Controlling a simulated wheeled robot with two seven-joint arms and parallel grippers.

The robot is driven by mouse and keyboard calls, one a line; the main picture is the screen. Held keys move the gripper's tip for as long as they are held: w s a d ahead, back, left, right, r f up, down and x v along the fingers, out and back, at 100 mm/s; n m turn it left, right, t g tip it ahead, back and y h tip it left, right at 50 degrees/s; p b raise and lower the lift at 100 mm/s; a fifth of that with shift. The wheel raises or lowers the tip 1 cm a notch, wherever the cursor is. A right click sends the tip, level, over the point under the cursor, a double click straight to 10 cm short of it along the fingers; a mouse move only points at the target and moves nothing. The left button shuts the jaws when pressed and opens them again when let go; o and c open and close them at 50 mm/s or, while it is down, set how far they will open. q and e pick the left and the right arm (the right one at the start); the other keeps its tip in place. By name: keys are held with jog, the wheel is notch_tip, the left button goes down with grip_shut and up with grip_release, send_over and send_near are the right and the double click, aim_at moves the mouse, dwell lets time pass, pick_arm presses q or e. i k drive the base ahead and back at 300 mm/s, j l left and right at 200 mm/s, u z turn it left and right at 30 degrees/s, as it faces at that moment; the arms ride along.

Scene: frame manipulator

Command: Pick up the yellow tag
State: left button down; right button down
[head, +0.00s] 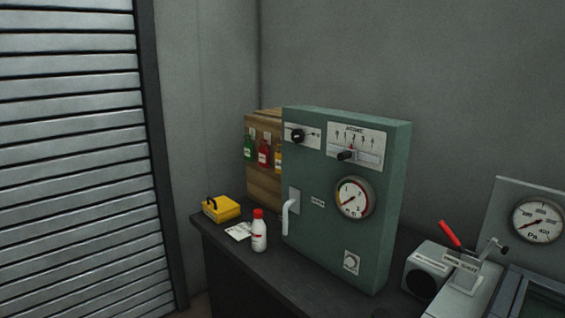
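A yellow tag (278,157) hangs on the front of a wooden box-like rack (262,187), at the right end of a row. Its right side meets the edge of the green panel box in the picture and seems partly hidden by it. A red tag (264,153) and a green tag (248,148) hang to its left. Neither of my grippers is in view.
A green panel box (392,190) with dials stands in front of the rack on a dark bench (270,288). A yellow case (221,209), a paper (239,231) and a white red-capped bottle (259,232) lie or stand left of it. Gauge equipment (538,220) is at right.

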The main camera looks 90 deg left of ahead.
aim_at(278, 154)
jog(key=k+u, duration=0.1)
jog(key=u, duration=2.65)
jog(key=i+j, duration=0.2)
jog(key=j, duration=0.25)
jog(key=i+j, duration=0.25)
jog(key=j, duration=0.15)
jog(key=i+j, duration=0.2)
jog(key=j, duration=0.25)
jog(key=i+j, duration=0.2)
jog(key=j, duration=0.2)
jog(key=i+j, duration=0.2)
jog(key=j, duration=0.25)
jog(key=i+j+u, duration=0.1)
jog(key=i+j, duration=0.15)
jog(key=j, duration=0.2)
jog(key=i+j, duration=0.2)
jog(key=j, duration=0.2)
